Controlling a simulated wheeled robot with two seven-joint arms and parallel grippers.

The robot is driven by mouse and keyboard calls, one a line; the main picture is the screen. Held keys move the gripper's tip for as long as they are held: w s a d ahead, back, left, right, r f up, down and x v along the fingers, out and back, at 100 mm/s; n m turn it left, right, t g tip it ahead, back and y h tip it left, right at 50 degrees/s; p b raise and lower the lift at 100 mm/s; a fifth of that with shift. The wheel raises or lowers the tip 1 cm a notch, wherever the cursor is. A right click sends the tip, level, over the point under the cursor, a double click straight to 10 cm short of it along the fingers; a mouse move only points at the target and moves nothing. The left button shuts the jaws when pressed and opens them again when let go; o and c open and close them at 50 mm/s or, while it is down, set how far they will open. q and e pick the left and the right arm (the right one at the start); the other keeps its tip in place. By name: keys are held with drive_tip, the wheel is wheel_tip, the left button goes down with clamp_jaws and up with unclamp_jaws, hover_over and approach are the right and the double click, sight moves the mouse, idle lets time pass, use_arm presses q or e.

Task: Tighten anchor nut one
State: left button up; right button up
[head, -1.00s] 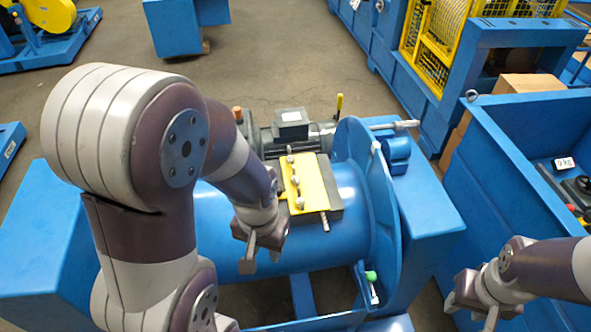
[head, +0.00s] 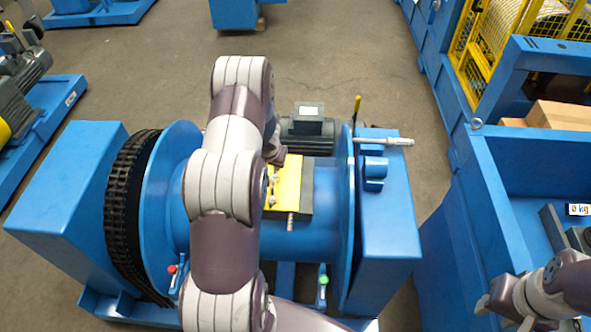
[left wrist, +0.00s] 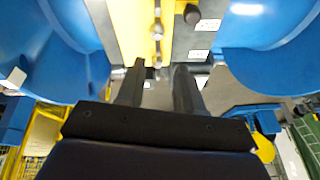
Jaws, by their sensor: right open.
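A yellow plate (head: 285,186) lies on a dark block on top of the blue drum (head: 318,238). Small silver nuts (head: 272,178) sit along the plate, partly behind my left arm; which is nut one I cannot tell. In the left wrist view, the yellow plate (left wrist: 131,28) is beyond the fingertips. A silver nut (left wrist: 157,62) shows between them, with no visible grip on it. My left gripper (left wrist: 160,72) has its two dark fingers apart; in the head view my own arm mostly hides it. My right gripper (head: 503,312) is open and empty at the lower right.
A chain wheel (head: 120,215) and blue housing are left of the drum. A grey motor (head: 306,124) is behind it. A silver-handled tool (head: 385,141) lies on the right housing (head: 390,220).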

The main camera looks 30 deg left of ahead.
sight(274, 174)
use_arm(q)
drive_tip(key=w+f, duration=0.1)
drive_tip(key=f, duration=0.2)
drive_tip(key=w+a+f+n+p, duration=0.1)
drive_tip(key=f, duration=0.2)
drive_tip(key=w+a+f+n+p, duration=0.1)
drive_tip(key=w+f, duration=0.1)
drive_tip(key=f, duration=0.1)
drive_tip(key=shift+f, duration=0.4)
drive_tip(key=shift+a+f+h, duration=0.3)
drive_tip(key=shift+a+f, duration=0.1)
drive_tip(key=shift+f, duration=0.3)
drive_tip(key=shift+w+d+f, duration=0.15)
drive_tip(key=shift+w, duration=0.1)
drive_tip(key=c, duration=0.3)
drive_tip(key=shift+s, duration=0.1)
clamp_jaws()
use_arm(e)
drive_tip(key=r, duration=0.1)
drive_tip(key=a+r, duration=0.1)
drive_tip(key=shift+s+r, duration=0.35)
